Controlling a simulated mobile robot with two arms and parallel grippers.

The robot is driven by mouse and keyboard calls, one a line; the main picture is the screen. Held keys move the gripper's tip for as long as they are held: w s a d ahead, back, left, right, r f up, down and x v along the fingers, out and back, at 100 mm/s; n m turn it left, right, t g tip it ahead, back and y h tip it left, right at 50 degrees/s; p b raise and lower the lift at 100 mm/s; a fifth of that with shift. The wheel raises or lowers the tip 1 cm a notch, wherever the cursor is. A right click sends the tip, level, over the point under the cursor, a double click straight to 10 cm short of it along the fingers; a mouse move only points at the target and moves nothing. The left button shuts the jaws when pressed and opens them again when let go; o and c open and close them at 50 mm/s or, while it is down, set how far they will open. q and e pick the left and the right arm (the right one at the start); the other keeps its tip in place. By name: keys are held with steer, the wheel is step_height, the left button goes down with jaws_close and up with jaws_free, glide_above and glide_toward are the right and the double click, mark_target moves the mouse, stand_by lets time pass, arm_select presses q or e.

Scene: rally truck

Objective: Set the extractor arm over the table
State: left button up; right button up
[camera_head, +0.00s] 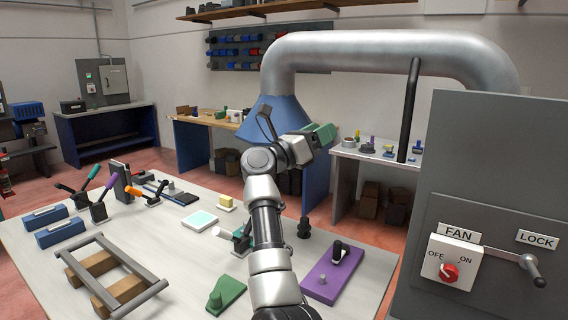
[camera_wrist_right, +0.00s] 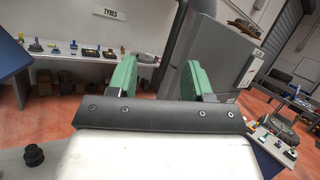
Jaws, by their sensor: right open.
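The extractor arm is a thick silver duct (camera_head: 400,50) bending down at the left into a blue hood (camera_head: 257,120). The hood hangs beyond the far edge of the grey work table (camera_head: 180,235), in front of the back benches. A blue surface, probably the hood, shows at the left edge of the right wrist view (camera_wrist_right: 12,55). My right gripper (camera_head: 322,133) is raised just right of the hood, partly hiding it. Its green fingers are apart with nothing between them (camera_wrist_right: 160,78). I cannot tell whether it touches the hood. My left gripper is not in view.
A grey cabinet (camera_head: 490,160) at the right carries a fan switch (camera_head: 450,270) turned by a red knob, and a lock lever (camera_head: 533,270). The table holds a metal frame (camera_head: 115,275), a purple plate (camera_head: 330,275), blue boxes (camera_head: 60,232) and clamps. A black post (camera_head: 408,110) stands under the duct.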

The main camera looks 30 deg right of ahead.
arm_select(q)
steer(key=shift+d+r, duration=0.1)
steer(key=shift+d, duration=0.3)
arm_select(e)
steer(key=a+f+n+t+y, duration=0.1)
steer(key=a+f+n+t, duration=0.1)
steer(key=n+t, duration=0.6)
steer(key=w+a+f+n+t+y, duration=0.1)
steer(key=f+n+t, duration=0.3)
steer(key=n+t, duration=0.4)
steer(key=shift+a+f+n+t, duration=0.25)
steer(key=shift+a+n+t, duration=0.2)
steer(key=shift+n, duration=0.75)
steer(key=shift+w, duration=0.1)
steer(key=shift+c, duration=0.5)
